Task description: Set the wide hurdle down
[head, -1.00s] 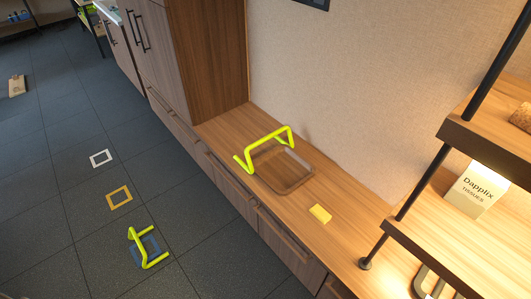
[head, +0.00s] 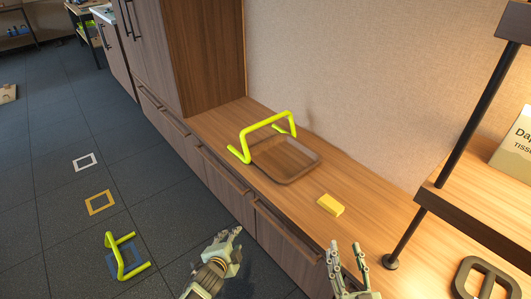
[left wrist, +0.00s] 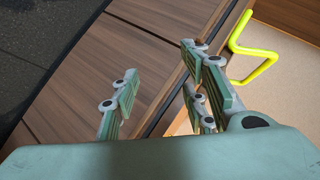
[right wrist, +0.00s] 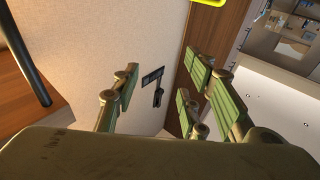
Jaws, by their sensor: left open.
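A wide yellow-green hurdle (head: 268,122) stands upright at the wooden tray (head: 288,180) on the bench; it also shows at the upper right of the left wrist view (left wrist: 250,50). A second yellow-green hurdle (head: 119,257) is on the floor on a blue square (head: 112,264). My left gripper (head: 232,238) is open and empty in front of the bench, short of the tray. My right gripper (head: 347,250) is open and empty, nearer me by the bench's front. A strip of yellow-green (right wrist: 212,2) shows at the top of the right wrist view.
A shelf with a dark post (head: 440,155) and a tissue box (head: 516,145) stands at the right. A tall cabinet (head: 212,55) closes the bench's far end. White (head: 85,161) and orange (head: 100,203) squares mark the floor.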

